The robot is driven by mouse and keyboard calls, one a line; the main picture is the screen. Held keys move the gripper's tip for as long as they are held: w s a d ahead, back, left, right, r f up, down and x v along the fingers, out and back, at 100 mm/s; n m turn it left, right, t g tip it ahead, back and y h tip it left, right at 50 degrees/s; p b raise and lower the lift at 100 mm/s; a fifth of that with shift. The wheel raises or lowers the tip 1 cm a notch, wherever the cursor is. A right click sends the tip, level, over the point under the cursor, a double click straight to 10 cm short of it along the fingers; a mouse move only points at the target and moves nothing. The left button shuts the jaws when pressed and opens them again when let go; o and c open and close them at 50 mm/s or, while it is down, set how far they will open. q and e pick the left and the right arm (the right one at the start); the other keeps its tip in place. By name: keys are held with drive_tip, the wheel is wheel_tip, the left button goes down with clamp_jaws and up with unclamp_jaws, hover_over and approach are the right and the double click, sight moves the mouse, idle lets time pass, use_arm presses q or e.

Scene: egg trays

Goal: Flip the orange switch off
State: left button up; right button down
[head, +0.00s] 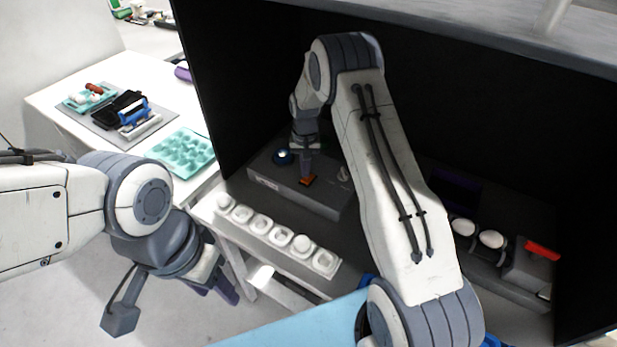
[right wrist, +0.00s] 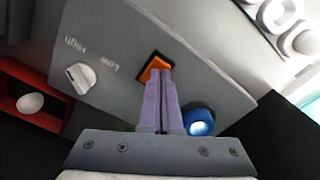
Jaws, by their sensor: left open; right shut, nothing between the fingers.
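The orange switch (head: 307,180) sits on top of a grey control box (head: 265,180) inside a dark booth. In the right wrist view the orange switch (right wrist: 154,69) lies in a dark square frame, right at the tips of my right gripper (right wrist: 160,75). The fingers are shut with nothing between them and cover part of the switch. Contact cannot be told for sure. My right gripper (head: 307,172) also points down at the switch in the head view. My left gripper (head: 222,288) is open and empty, low at the left, away from the box.
A blue knob with a lit top (right wrist: 199,122) and a white dial (right wrist: 80,78) flank the switch. A white egg tray (head: 270,232) lies in front of the box. A red-topped device (head: 540,252) stands at the right. A teal tray (head: 183,152) lies on the left table.

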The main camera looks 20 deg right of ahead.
sight(306, 180)
drive_tip(key=shift+f+b, duration=0.65)
drive_tip(key=shift+f, duration=0.3)
idle(0.6)
drive_tip(key=shift+r, duration=0.2)
drive_tip(key=shift+r+p, duration=2.35)
drive_tip(key=shift+r, duration=1)
